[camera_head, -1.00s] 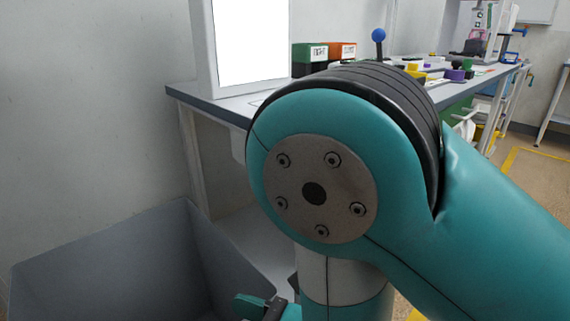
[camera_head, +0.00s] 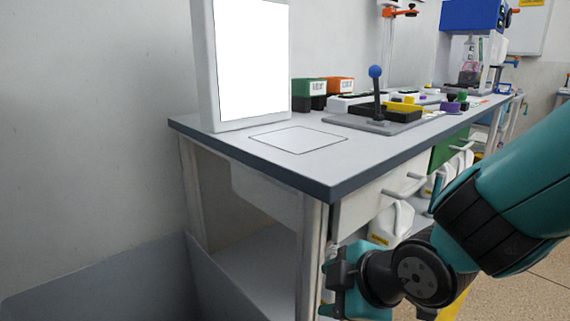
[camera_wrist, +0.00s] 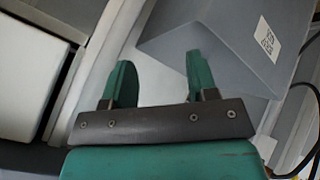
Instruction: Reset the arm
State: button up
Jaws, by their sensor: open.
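My arm comes in from the right in the head view, teal with black joint covers. My gripper (camera_head: 338,283) is low in front of the workbench (camera_head: 330,190), near its front leg and below the top. In the wrist view my gripper (camera_wrist: 160,85) shows two green fingers set wide apart on a dark bar, with nothing between them. The far sides of the fingers are hidden in the head view.
A grey bin (camera_head: 110,275) stands at the lower left; its labelled wall (camera_wrist: 225,40) shows in the wrist view. A white screen (camera_head: 252,60), a blue-knobbed lever (camera_head: 376,90) and green and orange boxes (camera_head: 340,85) stand on the bench. White jugs (camera_head: 392,222) sit underneath.

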jog(key=s+d+r+m+g+h, duration=0.1)
jog(key=s+d+r+m+g, duration=0.3)
jog(key=s, duration=0.3)
jog(key=s+d+r+m+g, duration=0.2)
jog(key=s+d+r+m, duration=0.2)
jog(key=s+m, duration=0.3)
notch_tip(320, 180, up, 30)
jog(key=p, duration=3)
jog(key=shift+w+a+f, duration=0.2)
jog(key=shift+w+a, duration=0.05)
jog(key=shift+w, duration=0.1)
